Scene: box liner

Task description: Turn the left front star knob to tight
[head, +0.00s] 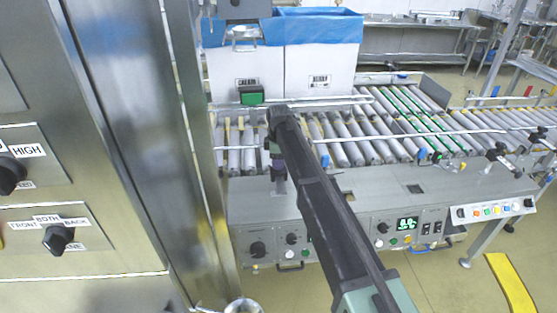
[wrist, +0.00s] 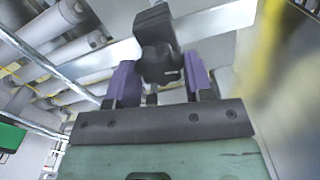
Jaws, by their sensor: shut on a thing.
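My gripper (head: 278,166) is at the front left of the roller conveyor, reaching down to its front edge. In the wrist view, its two purple fingers (wrist: 161,80) are shut on the dark left front star knob (wrist: 159,62), one finger on each side. A black clamp block (wrist: 152,22) stands just beyond the knob. In the head view my arm and gripper hide most of the knob, and I cannot tell how tight it is.
A metal guide rail (head: 460,134) runs along the conveyor (head: 350,150). More dark clamps (head: 496,155) stand at the right front. White boxes with blue liners (head: 320,68) stand behind. A steel cabinet (head: 90,130) fills the left. A control panel (head: 395,229) is below the conveyor.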

